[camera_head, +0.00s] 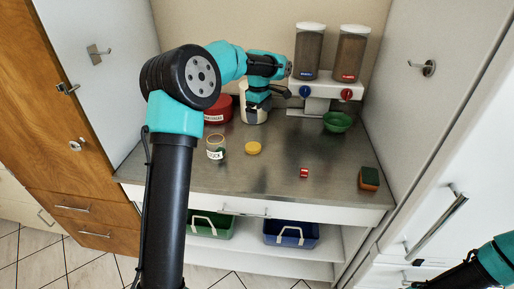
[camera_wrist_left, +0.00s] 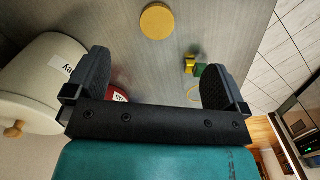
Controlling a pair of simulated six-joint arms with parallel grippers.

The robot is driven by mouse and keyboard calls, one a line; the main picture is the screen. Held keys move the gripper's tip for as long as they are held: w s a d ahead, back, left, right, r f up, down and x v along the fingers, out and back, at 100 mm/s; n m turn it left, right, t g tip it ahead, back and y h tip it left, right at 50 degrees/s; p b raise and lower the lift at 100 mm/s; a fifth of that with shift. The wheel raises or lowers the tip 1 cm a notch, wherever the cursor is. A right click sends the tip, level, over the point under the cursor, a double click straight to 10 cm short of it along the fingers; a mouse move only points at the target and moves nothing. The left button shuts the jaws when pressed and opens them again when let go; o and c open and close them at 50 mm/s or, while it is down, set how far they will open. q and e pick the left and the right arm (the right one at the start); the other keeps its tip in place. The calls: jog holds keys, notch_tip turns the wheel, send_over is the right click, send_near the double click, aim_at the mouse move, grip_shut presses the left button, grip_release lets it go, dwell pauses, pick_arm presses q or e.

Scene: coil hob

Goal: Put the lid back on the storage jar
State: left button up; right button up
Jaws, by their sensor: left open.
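The storage jar (camera_head: 215,148) is a small clear jar with a white label, standing upright on the grey counter left of centre. Its mouth looks uncovered. A round yellow lid (camera_head: 253,148) lies flat on the counter just right of the jar; it also shows at the top of the left wrist view (camera_wrist_left: 157,21). My left gripper (camera_head: 268,98) is over the back of the counter, behind the lid and beside a white canister. In the left wrist view its two fingers (camera_wrist_left: 156,82) stand wide apart with nothing held between them.
The white canister (camera_wrist_left: 35,85) is close by my left finger. A red container (camera_head: 216,110) stands behind the jar. A dispenser (camera_head: 326,90), green bowl (camera_head: 337,122), small red-white item (camera_head: 304,173) and sponge (camera_head: 369,178) are to the right. The counter's front middle is clear.

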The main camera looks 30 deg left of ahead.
pick_arm(q)
jog(key=shift+w+a+r+n, duration=0.2)
jog(key=shift+a+r+n, duration=0.1)
jog(key=shift+a+n, duration=0.25)
jog(key=shift+w+a+r+n, duration=0.2)
jog(key=shift+a+r+n, duration=0.1)
jog(key=shift+a+n, duration=0.25)
send_over(254, 146)
jog(key=f, duration=1.2)
jog(key=shift+w+d+f, duration=0.1)
jog(key=shift+w+d, duration=0.05)
jog(key=shift+w, duration=0.1)
jog(key=shift+s+f, duration=0.2)
jog(key=shift+f, duration=1.1)
jog(key=shift+s+f, duration=0.15)
jog(key=shift+f, duration=1.15)
